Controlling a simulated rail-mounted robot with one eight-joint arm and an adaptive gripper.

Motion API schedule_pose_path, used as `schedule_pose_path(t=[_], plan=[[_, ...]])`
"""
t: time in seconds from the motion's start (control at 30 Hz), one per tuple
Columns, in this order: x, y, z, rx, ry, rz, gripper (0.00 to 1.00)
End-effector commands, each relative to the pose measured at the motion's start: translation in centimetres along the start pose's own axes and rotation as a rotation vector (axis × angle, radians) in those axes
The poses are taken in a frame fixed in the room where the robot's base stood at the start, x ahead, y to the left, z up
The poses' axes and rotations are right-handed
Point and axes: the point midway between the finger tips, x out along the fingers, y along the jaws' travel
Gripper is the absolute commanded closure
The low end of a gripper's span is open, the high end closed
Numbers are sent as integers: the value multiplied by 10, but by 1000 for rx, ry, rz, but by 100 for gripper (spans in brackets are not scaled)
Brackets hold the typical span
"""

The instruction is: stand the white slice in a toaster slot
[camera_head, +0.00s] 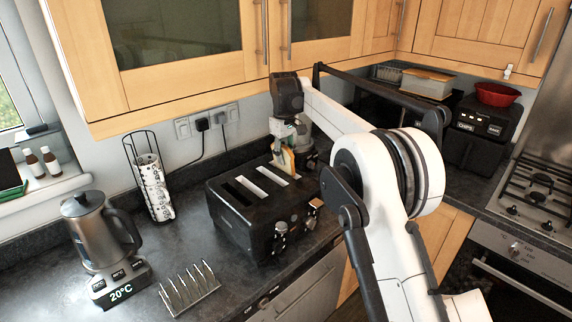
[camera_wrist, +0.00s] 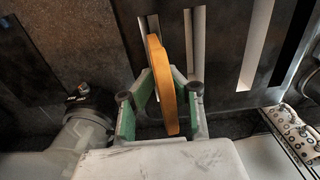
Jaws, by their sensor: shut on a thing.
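My gripper (camera_head: 287,143) is shut on a slice (camera_head: 287,160) with an orange-brown crust, over the far right end of the black toaster (camera_head: 243,222). In the wrist view the slice (camera_wrist: 167,85) stands edge-on between the green-padded fingers of my gripper (camera_wrist: 161,93). Its top face is narrow and its far end overlaps the toaster top (camera_wrist: 226,55) near a pale slot. How far its lower edge is into a slot is hidden. The toaster has several long parallel slots; some show dark and some pale, and I cannot tell what the pale ones hold.
A kettle (camera_head: 94,232) stands at the left, with a wire toast rack (camera_head: 188,288) in front. A patterned roll in a wire holder (camera_head: 154,187) stands behind the toaster's left. Wall cupboards (camera_head: 180,95) hang above. A red bowl (camera_head: 498,94) and hob (camera_head: 540,185) are at right.

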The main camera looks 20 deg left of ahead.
Motion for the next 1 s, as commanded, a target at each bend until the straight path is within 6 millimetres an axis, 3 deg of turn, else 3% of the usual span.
schedule_pose_path(t=[0.03, 0.1, 0.93, 0.97, 1.0], plan=[[15, 0, -1, 0, 0, 0, 100], [18, -1, -1, -2, -1, 0, 100], [26, -2, -1, -2, -1, -1, 100], [26, -2, -1, -2, -1, -1, 85], [26, -2, -1, -2, -1, -1, 80]])
